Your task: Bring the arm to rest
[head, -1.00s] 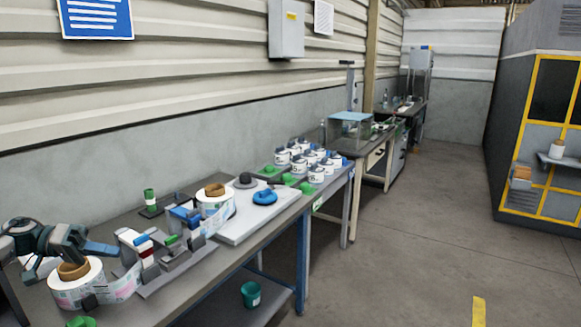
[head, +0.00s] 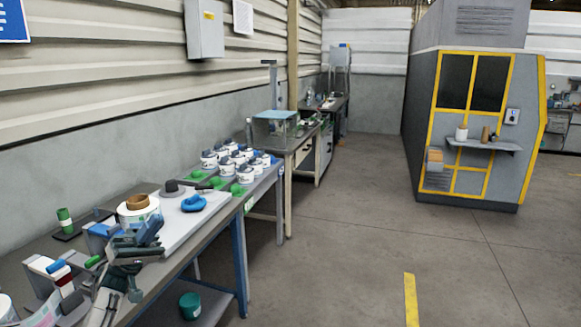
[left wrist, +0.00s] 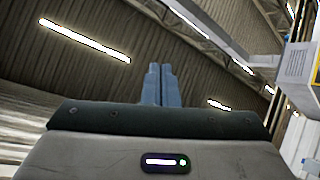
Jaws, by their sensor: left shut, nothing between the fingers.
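My left gripper (head: 149,234) is raised over the near workbench, in front of the label reel in the head view. Its fingers point up. In the left wrist view the two blue fingers (left wrist: 158,85) are pressed together with nothing between them, against the ceiling. My right gripper is in neither view.
The bench holds a labelling device (head: 62,274), a label reel with brown core (head: 138,212), a blue round item (head: 193,203) on a white board, and several white jars (head: 235,157). A teal bin (head: 190,305) sits below. The floor to the right (head: 340,240) is clear.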

